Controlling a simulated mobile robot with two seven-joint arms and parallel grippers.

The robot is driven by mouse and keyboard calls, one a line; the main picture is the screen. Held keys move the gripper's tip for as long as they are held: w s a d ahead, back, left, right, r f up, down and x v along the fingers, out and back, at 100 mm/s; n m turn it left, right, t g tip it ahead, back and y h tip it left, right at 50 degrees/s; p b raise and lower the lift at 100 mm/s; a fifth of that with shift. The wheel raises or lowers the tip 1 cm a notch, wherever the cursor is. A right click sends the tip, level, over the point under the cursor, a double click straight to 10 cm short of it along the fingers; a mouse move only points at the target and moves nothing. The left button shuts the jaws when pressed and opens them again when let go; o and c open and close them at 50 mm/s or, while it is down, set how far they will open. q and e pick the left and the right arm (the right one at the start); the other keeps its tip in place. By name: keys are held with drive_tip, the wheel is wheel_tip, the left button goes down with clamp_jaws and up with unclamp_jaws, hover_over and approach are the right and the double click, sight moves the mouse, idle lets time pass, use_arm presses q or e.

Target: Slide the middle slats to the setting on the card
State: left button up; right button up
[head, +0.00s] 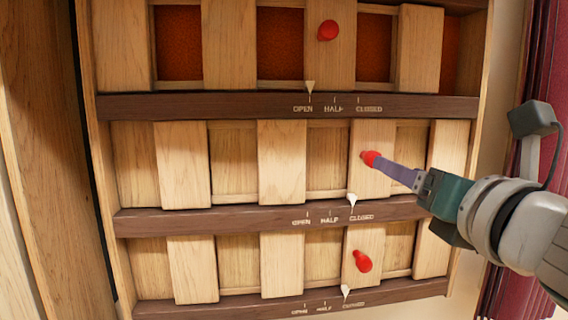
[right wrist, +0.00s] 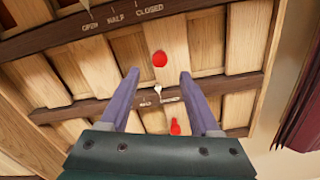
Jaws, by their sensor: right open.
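The middle slats (head: 282,165) stand in the middle row of a wooden wall panel, with pale wood in the gaps. Their white pointer (head: 352,200) is at the CLOSED mark of the OPEN, HALF, CLOSED scale. The red middle knob (head: 366,157) sticks out from one slat; it also shows in the right wrist view (right wrist: 160,59). My right gripper (head: 374,161) is open, its fingertips at this knob. In the right wrist view the knob appears between and just beyond the two fingertips (right wrist: 158,74); contact cannot be told. My left gripper and the card are not in view.
The top row has a red knob (head: 328,30), its pointer (head: 310,87) at OPEN, with orange-red gaps. The bottom row has a red knob (head: 363,261), its pointer (head: 345,290) near CLOSED. Dark rails (head: 250,218) jut between rows. A red curtain (head: 530,60) hangs at the right.

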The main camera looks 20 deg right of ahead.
drive_tip(key=p+x, duration=0.1)
drive_tip(key=x, duration=0.7)
clamp_jaws()
idle(0.4)
idle(0.9)
